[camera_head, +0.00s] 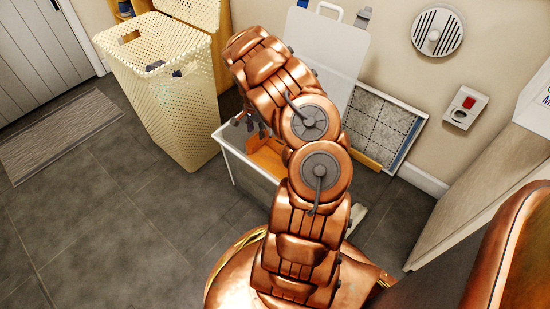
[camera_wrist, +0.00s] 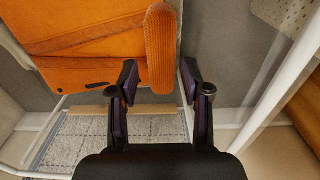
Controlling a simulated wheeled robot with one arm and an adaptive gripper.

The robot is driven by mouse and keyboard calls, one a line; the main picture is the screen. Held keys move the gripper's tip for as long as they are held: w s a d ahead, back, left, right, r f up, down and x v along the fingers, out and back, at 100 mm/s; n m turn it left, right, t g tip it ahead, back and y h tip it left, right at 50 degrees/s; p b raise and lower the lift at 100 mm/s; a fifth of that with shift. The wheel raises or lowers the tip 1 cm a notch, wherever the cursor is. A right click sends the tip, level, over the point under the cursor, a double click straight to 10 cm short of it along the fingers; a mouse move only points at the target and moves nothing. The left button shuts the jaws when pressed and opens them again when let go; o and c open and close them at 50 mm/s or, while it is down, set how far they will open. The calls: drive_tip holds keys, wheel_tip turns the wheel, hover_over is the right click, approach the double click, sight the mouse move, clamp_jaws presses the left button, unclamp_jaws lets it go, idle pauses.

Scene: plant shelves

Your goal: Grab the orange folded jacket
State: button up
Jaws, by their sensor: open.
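The orange folded jacket (camera_wrist: 85,50) fills the upper left of the wrist view, with a ribbed orange edge (camera_wrist: 160,45) on its right side. Whether the fingers touch the jacket I cannot tell. In the head view my gripper (camera_head: 254,124) is small and partly hidden.
A tall cream perforated hamper (camera_head: 185,125) with its lid up stands left of the bin. A white-framed panel with a grey speckled sheet (camera_head: 383,125) leans at the wall behind. A wooden-sided cabinet (camera_head: 480,190) is on the right. The tiled floor at left is open, with a striped mat (camera_head: 60,135).

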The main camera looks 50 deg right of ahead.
drive_tip(key=f+b, duration=0.1)
drive_tip(key=f, duration=0.1)
drive_tip(key=d+f+b, duration=0.1)
drive_tip(key=shift+f, duration=0.4)
drive_tip(key=shift+a+f, duration=0.1)
drive_tip(key=shift+f, duration=0.3)
clamp_jaws()
